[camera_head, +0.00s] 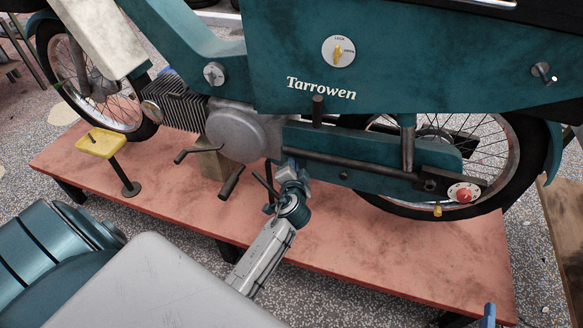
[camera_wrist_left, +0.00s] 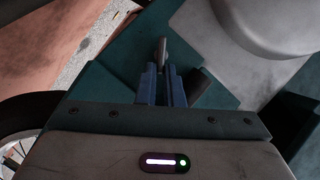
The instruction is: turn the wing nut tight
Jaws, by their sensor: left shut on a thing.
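My left gripper (camera_head: 289,176) reaches up from the bottom of the head view to the underside of the teal moped, just right of the round grey engine cover (camera_head: 240,132). In the left wrist view its two blue fingers (camera_wrist_left: 161,85) are close together, shut on a thin grey metal part (camera_wrist_left: 163,50) that sticks out past the tips. This part sits where the wing nut could be, but its wings cannot be made out. The gripper hides the held part in the head view.
The moped stands over a red platform (camera_head: 380,262). A dark pedal lever (camera_head: 231,182) is close left of my gripper, and a long dark bar (camera_head: 365,170) runs to its right. A yellow-topped stand (camera_head: 101,144) is at left. A red knob (camera_head: 464,196) is near the rear wheel.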

